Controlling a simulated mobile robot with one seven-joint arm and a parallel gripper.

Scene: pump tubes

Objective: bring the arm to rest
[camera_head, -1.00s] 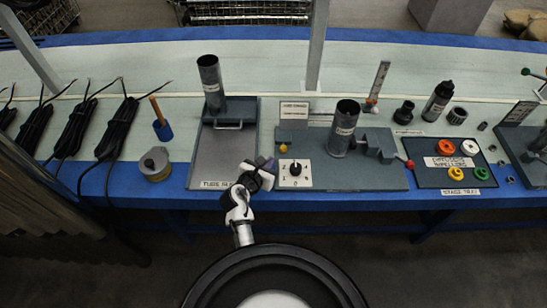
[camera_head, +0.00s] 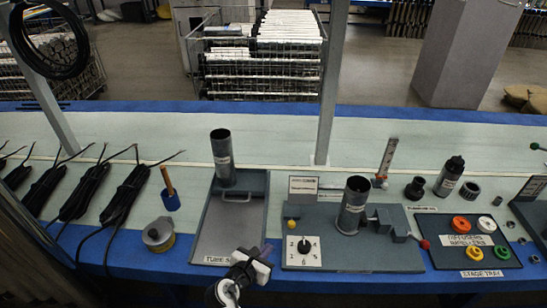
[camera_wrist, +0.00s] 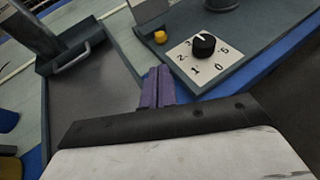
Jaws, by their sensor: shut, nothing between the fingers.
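My gripper (camera_head: 264,252) is in front of the bench's near edge in the head view, between the tube tray and the dial fixture. In the wrist view its purple fingers (camera_wrist: 157,87) are together with nothing between them. They point toward the gap between the grey tray and the dial plate. My arm's wrist shows at the bottom of the head view, and the rest of the arm is out of the picture.
A dark tube (camera_head: 222,158) stands on the tube tray (camera_head: 226,232). Another tube (camera_head: 353,206) stands on the fixture behind the white dial plate (camera_head: 303,252). The stage tray (camera_head: 440,256) holds coloured rings. Black cable bundles (camera_head: 84,194) lie at left.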

